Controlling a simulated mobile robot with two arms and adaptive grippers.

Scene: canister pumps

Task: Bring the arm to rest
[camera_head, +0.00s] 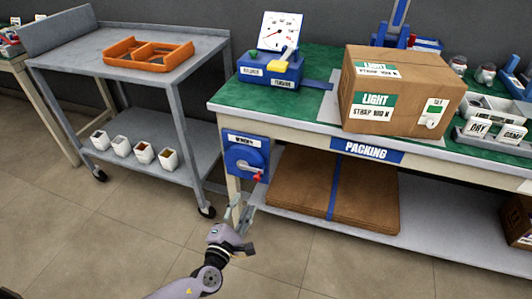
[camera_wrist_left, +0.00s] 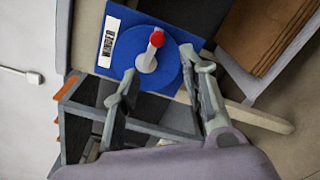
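My left gripper (camera_head: 237,212) is in front of the packing table's left leg, just below a blue winder box (camera_head: 245,157) with a round dial and a red-tipped crank. In the left wrist view my left gripper (camera_wrist_left: 163,95) has its two fingers spread apart with nothing between them. The winder's round blue disc (camera_wrist_left: 170,75) and its crank with a red knob (camera_wrist_left: 157,40) lie beyond the fingertips, apparently apart from them. My left arm (camera_head: 205,280) reaches up from the bottom of the head view. My right gripper is not in these views.
A cardboard box (camera_head: 390,125) marked light and a blue device with a gauge (camera_head: 270,68) stand on the green packing table (camera_head: 235,95). Flat cardboard (camera_head: 300,195) lies on its lower shelf. A grey cart (camera_head: 75,60) with an orange tray (camera_head: 148,53) stands left. Floor in front is clear.

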